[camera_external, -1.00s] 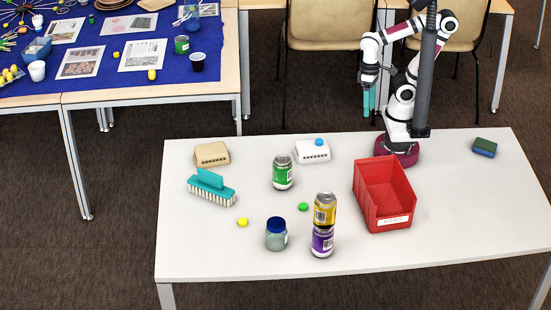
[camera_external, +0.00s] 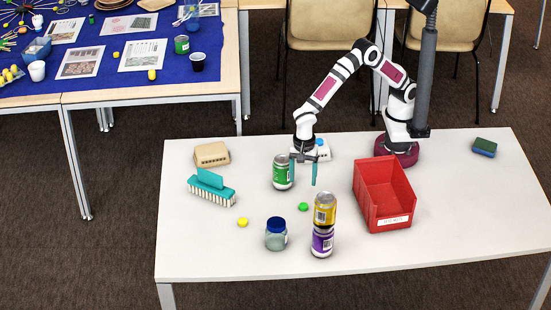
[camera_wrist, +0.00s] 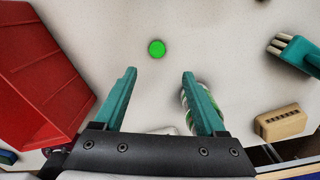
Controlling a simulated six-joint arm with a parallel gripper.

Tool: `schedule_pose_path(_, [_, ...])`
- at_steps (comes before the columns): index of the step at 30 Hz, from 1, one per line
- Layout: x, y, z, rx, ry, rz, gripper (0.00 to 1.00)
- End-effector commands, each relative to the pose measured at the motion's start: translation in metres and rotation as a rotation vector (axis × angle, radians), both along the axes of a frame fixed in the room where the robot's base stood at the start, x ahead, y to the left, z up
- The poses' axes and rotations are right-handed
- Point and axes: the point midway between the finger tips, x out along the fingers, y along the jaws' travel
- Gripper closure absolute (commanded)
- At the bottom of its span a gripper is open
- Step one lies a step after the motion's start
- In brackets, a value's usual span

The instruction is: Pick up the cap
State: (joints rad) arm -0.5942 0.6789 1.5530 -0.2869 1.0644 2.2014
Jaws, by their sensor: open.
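A small green cap (camera_external: 303,207) lies flat on the white table, in front of the green can (camera_external: 281,174). It also shows in the wrist view (camera_wrist: 156,49), just beyond the fingertips and about midway between them. A yellow cap (camera_external: 242,222) lies further left. A blue cap (camera_external: 320,142) sits on the white box (camera_external: 324,153), which my gripper partly hides. My gripper (camera_external: 303,183) points down with its teal fingers apart and nothing between them. It is above the table, behind the green cap and just right of the green can.
A red bin (camera_external: 388,200) is to the right. A teal brush (camera_external: 210,188) and a beige box (camera_external: 211,154) are at the left. A sponge (camera_external: 484,147) lies far right.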

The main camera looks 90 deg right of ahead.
Motion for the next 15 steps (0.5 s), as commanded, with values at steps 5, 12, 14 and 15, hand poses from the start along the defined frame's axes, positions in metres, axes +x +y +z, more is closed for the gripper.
schedule_pose_path(5, [0.000,0.000,-0.039,-0.002,0.002,0.000,0.27])
schedule_pose_path(12, [-0.005,0.008,-0.078,-0.001,0.003,0.003,0.27])
schedule_pose_path(14, [-0.005,0.008,-0.089,-0.001,0.003,0.001,0.27])
schedule_pose_path(15, [-0.004,0.008,-0.094,0.000,0.002,0.000,0.27])
